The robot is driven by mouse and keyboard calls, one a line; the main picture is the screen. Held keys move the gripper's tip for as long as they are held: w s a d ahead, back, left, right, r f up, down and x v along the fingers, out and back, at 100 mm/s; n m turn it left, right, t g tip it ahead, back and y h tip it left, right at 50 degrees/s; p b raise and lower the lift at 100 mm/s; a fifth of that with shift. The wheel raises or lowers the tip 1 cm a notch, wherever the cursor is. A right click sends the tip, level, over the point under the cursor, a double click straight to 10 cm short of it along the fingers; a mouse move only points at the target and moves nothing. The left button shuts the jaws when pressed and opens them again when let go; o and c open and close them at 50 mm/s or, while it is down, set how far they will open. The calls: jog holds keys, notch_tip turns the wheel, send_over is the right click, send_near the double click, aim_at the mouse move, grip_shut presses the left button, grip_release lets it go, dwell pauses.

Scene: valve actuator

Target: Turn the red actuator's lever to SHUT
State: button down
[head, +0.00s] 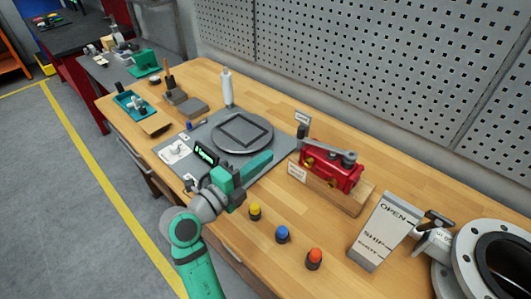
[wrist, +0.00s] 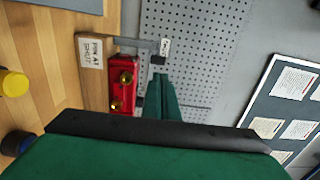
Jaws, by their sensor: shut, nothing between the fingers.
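The red actuator (head: 332,172) is fixed on a wooden block on the bench. Its grey lever (head: 325,144) lies across the top and extends left past the body. The lever's black knob (head: 302,131) is beside the rear label (head: 302,117). A front label (head: 297,172) stands at the block's near left; in the wrist view this label (wrist: 91,52) appears to read SHUT. My gripper (head: 270,157) is shut and empty, left of the actuator and apart from it in the head view. In the wrist view its fingers (wrist: 160,94) point towards the knob; the remaining gap is unclear.
Yellow (head: 255,211), blue (head: 282,234) and orange (head: 314,258) caps stand along the near bench. An OPEN-marked sign (head: 383,231) and a large flange (head: 497,258) are at right. A grey mat with a round plate (head: 241,133) and a white bottle (head: 227,88) are behind my gripper.

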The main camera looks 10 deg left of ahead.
aim_at(299, 133)
jog(key=x, duration=1.1)
jog(key=shift+w+d, duration=0.15)
jog(key=shift+d, duration=0.1)
